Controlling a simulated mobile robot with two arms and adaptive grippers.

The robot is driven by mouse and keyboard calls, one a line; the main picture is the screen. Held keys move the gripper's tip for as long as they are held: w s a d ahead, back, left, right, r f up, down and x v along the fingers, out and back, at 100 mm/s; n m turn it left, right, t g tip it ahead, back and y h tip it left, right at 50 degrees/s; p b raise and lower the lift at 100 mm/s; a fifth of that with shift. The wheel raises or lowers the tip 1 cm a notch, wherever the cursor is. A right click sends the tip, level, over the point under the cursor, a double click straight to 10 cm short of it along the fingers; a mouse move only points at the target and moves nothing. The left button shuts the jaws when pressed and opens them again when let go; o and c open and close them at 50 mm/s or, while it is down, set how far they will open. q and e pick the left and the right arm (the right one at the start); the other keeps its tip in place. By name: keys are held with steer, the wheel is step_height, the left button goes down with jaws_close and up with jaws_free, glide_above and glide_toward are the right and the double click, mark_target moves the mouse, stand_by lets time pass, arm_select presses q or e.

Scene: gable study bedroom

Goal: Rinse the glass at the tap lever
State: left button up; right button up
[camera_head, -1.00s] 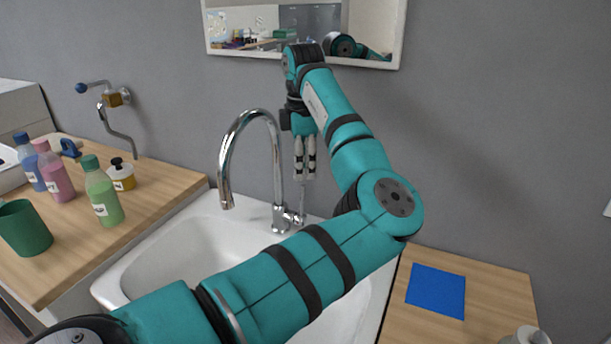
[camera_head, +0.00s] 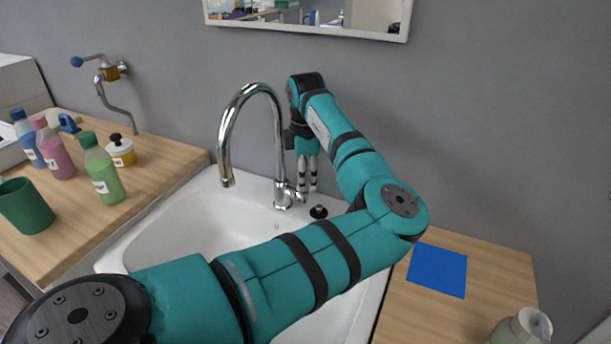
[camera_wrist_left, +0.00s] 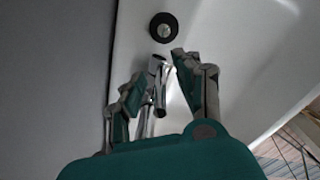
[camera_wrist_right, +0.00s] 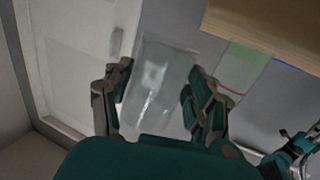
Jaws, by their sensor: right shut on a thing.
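The chrome tap (camera_head: 277,145) arches over the white sink, and its small lever (camera_head: 297,194) is low on the right of its base. My left gripper (camera_head: 307,189) points down right beside the lever. In the left wrist view the lever (camera_wrist_left: 157,82) shows between the parted fingers of my left gripper (camera_wrist_left: 160,70); I cannot tell whether they touch it. The clear glass (camera_wrist_right: 160,85) is between the fingers of my right gripper (camera_wrist_right: 163,75), which is shut on it. The glass and right gripper are outside the head view.
The sink (camera_head: 160,225) has a black round fitting (camera_head: 318,211) on its rim. Bottles, including a green one (camera_head: 102,170), and a green cup (camera_head: 25,207) stand on the left counter. A blue cloth (camera_head: 437,270) and a pale bottle (camera_head: 518,328) are at right.

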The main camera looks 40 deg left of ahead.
arm_select(q)
steer(key=shift+f, duration=0.2)
steer(key=shift+c, duration=0.3)
jaws_close()
